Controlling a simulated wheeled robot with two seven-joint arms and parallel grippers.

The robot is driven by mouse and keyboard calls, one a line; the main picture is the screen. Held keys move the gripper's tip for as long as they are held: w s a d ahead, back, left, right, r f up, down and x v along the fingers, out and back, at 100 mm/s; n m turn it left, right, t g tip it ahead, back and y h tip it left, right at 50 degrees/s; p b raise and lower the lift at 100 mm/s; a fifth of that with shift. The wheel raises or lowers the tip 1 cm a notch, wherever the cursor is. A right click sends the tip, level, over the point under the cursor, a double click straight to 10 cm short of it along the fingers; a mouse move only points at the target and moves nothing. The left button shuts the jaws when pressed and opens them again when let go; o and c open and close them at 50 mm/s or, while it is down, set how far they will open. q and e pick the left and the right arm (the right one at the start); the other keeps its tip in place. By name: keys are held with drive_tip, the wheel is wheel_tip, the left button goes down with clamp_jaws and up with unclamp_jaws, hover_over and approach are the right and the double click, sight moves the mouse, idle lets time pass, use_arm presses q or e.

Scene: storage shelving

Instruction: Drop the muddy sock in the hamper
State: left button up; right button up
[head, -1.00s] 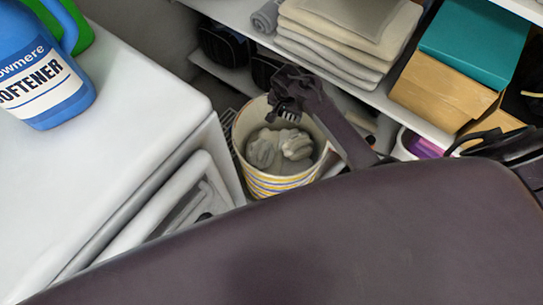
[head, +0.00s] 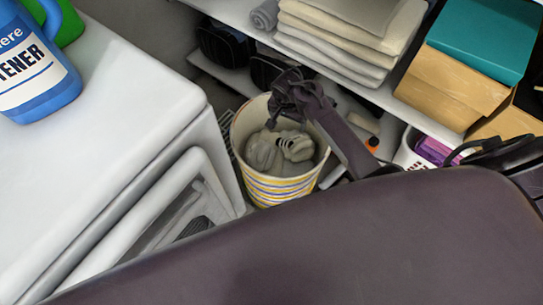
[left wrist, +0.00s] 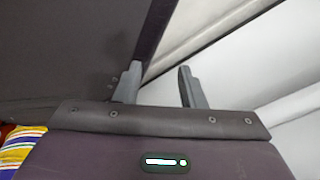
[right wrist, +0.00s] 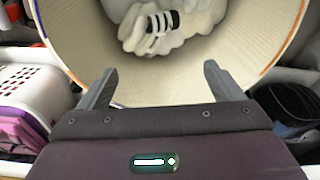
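The hamper (head: 283,193) is a round cream bin with yellow and blue stripes, standing on the floor between the white appliance and the shelves. Its inner wall fills the top of the right wrist view (right wrist: 255,58). Pale grey laundry lies inside, and a sock with dark stripes (head: 287,144) rests on top of it. The stripes also show in the right wrist view (right wrist: 160,24). I cannot make out mud on it. My right gripper (right wrist: 160,67) is open and empty over the hamper mouth. My left gripper (left wrist: 158,70) is open and empty, away from the hamper.
A white appliance (head: 110,115) stands at left with a blue softener bottle (head: 38,75) on top. Shelves behind the hamper hold folded towels (head: 340,45) and a teal-lidded box (head: 478,42). A white basket (right wrist: 30,90) stands beside the hamper.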

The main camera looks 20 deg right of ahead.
use_arm(q)
drive_tip(key=s, duration=0.1)
drive_tip(key=s+p, duration=0.1)
drive_tip(key=shift+s+a+r+p, duration=0.2)
drive_tip(key=shift+s+a+p, duration=0.1)
drive_tip(key=shift+s, duration=0.1)
use_arm(e)
wheel_tip(320, 180, up, 8)
drive_tip(key=shift+s+a, duration=0.4)
drive_tip(key=shift+a, duration=0.05)
drive_tip(key=shift+s+f, duration=0.1)
drive_tip(key=shift+f, duration=0.05)
